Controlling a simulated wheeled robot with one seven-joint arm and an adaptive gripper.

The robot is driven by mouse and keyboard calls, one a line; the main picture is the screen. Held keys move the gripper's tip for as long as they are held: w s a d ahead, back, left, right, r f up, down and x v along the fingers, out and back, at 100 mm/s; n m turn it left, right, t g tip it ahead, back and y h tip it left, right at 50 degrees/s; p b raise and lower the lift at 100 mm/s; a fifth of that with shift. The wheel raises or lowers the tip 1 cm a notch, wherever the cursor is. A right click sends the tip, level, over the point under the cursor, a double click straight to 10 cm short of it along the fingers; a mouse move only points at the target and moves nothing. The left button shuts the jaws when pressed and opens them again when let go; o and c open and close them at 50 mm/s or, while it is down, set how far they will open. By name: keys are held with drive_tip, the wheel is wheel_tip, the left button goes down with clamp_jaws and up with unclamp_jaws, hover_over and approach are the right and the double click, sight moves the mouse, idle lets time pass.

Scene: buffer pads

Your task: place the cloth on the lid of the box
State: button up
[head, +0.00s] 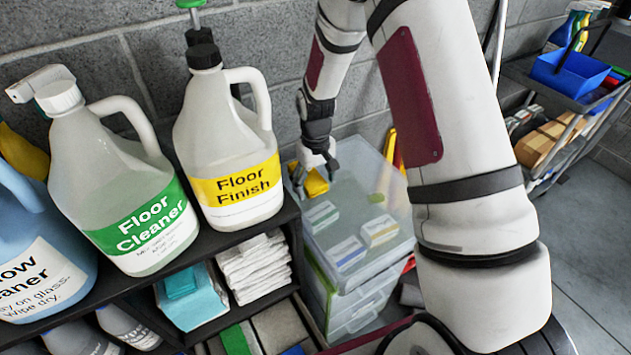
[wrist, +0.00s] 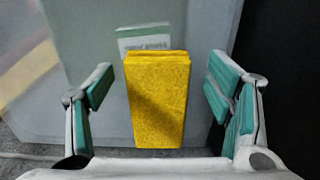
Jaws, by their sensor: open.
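The yellow folded cloth (head: 316,183) is at the back left of the translucent box lid (head: 375,172). In the wrist view, the cloth (wrist: 157,105) lies between my two fingers, with a gap on each side. My gripper (head: 313,176) is open around it, and its fingers (wrist: 158,92) do not touch it in the wrist view. The cloth seems to rest on the lid, but its underside is hidden. The clear box (head: 345,312) stands beside the shelf, partly behind my arm.
Small white-and-green (head: 321,216), white-and-blue (head: 347,253) and white-and-yellow (head: 380,230) packs are at the box top. The Floor Finish jug (head: 230,150) and Floor Cleaner jug (head: 120,190) stand on the dark shelf at left. A cart with a blue bin (head: 570,75) is at right.

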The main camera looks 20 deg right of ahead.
wheel_tip(320, 180, up, 13)
drive_tip(key=s+r+m+t, duration=0.1)
drive_tip(key=s+r+t, duration=0.1)
drive_tip(key=s+r, duration=1.1)
drive_tip(key=s+r+t, duration=0.1)
drive_tip(key=s+r, duration=0.1)
drive_tip(key=s, duration=0.6)
drive_tip(key=s+r+m+t, duration=0.1)
drive_tip(key=s+r, duration=0.2)
drive_tip(key=s, duration=0.5)
drive_tip(key=shift+a, duration=0.2)
drive_tip(key=shift+s, duration=0.15)
